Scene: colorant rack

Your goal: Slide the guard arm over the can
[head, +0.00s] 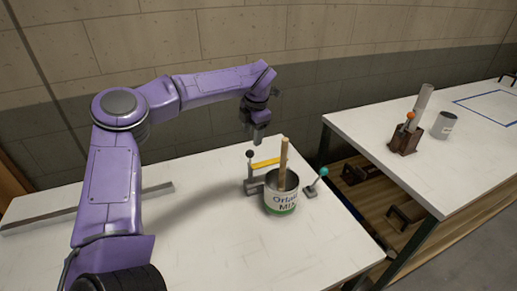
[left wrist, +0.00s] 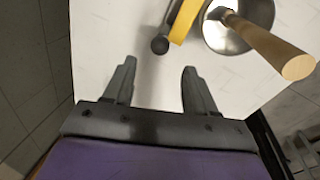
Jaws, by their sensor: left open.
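The can (head: 281,199) is an open metal pot with a white and green label, standing on the near white table with a wooden stick (head: 284,158) upright in it. The yellow guard arm (head: 266,163) is on a grey stand behind the can, with a black ball knob (head: 250,153) at its left. In the left wrist view, the guard arm (left wrist: 184,22) lies beside the can's rim (left wrist: 207,30), not across its mouth. My left gripper (head: 258,139) is open and empty above and behind the guard arm; its fingers point toward the knob (left wrist: 160,45) without touching it. My right gripper is not in view.
A lever with a teal ball (head: 323,172) stands right of the can. A grey bar (head: 90,207) lies at the table's left. The second table (head: 370,125) on the right holds a brown stand (head: 405,138) and a grey cup (head: 444,124). The near table's front is clear.

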